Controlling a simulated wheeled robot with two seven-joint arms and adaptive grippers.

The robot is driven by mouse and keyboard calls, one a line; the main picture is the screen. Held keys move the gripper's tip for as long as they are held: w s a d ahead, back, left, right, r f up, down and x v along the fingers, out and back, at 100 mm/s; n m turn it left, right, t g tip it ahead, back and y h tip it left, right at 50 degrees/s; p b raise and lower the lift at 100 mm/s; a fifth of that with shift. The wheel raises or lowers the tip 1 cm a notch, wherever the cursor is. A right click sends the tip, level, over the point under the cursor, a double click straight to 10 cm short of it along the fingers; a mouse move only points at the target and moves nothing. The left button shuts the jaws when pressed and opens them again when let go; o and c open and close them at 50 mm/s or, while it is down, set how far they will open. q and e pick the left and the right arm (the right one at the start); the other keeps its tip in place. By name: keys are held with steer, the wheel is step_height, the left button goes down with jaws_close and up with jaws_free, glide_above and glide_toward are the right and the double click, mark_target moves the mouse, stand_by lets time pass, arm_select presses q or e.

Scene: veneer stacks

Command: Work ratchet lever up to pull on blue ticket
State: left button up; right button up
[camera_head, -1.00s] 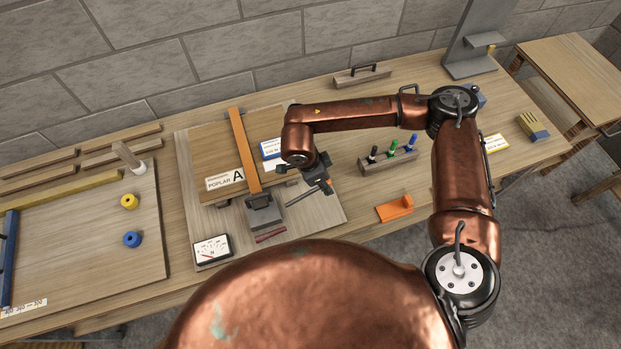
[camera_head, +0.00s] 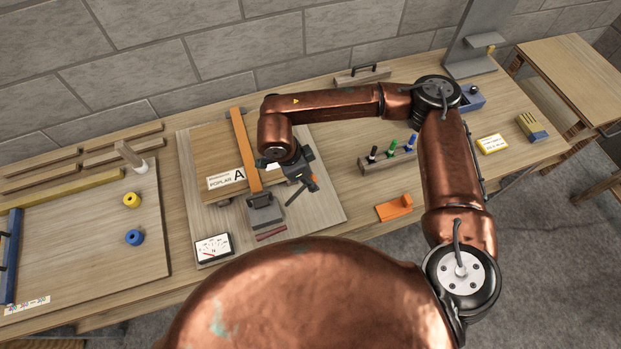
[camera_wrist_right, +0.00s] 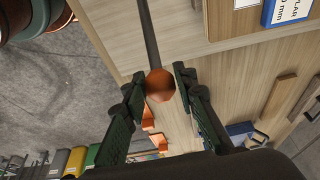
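The ratchet (camera_head: 265,215) is a grey block at the lower end of the orange strap (camera_head: 245,150), which runs over a veneer stack (camera_head: 210,155). Its dark lever (camera_head: 296,196) slants up to the right and ends in an orange ball knob (camera_wrist_right: 160,85). The blue-edged ticket (camera_wrist_right: 290,8) lies on the stack, mostly hidden by my right arm in the head view. My left gripper is out of view.
A dial gauge (camera_head: 213,248) sits left of the ratchet; its reading is too small to tell. Yellow (camera_head: 131,200) and blue (camera_head: 134,237) rings lie on the left board.

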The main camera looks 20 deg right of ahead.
steer(key=o, duration=0.4)
steer(key=shift+p+v, duration=1.2)
steer(key=shift+v, duration=2.3)
